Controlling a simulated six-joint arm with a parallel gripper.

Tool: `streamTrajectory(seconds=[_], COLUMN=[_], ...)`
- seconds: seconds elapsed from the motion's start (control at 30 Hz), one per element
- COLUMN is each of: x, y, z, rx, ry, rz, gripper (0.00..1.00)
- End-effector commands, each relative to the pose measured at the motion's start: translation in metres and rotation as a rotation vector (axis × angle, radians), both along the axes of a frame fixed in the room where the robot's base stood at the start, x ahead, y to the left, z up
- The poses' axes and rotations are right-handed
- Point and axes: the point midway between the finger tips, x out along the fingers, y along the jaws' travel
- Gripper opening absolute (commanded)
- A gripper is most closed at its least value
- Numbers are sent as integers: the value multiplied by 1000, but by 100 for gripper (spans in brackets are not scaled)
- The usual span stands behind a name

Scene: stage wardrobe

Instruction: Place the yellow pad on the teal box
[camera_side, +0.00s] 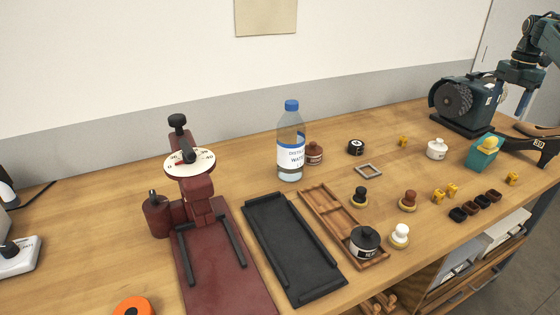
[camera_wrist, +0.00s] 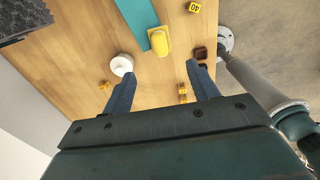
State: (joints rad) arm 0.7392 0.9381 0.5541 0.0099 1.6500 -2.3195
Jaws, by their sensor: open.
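The teal box (camera_side: 482,157) stands near the right end of the bench. The yellow pad (camera_side: 489,144) shows at its top and appears to rest on it. In the wrist view, the teal box (camera_wrist: 138,18) is at the top edge, partly cut off. The yellow pad (camera_wrist: 160,42) overlaps its right end there; the exact contact is not clear. My gripper (camera_wrist: 162,84) is open with nothing between its fingers. In the side view, my gripper (camera_side: 522,104) hangs above and behind the box, apart from the pad.
A bench grinder (camera_side: 465,103) stands behind the box. Small yellow blocks (camera_side: 446,193) and dark cups (camera_side: 470,207) lie in front. The bench's front edge is close.

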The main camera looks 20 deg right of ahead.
Motion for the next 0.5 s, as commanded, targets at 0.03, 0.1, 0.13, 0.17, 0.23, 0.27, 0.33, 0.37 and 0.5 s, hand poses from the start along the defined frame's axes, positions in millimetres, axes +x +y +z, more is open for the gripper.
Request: streamTrajectory(seconds=[0.03,0.1,0.13,0.17,0.23,0.27,0.33,0.37,0.5], x=[0,0,0,1,1,2,4,5,9], y=[0,0,1,2,5,7,14,18,44], z=[0,0,1,2,6,8,14,17,39], rx=[0,0,-1,-2,-4,-6,-11,-13,-26], ry=[0,0,-1,-2,-5,-6,-12,-15,-36], rz=[0,-1,-2,-4,-12,-19,-39,-50,-123], gripper=[59,59,59,59,59,59,59,59,59])
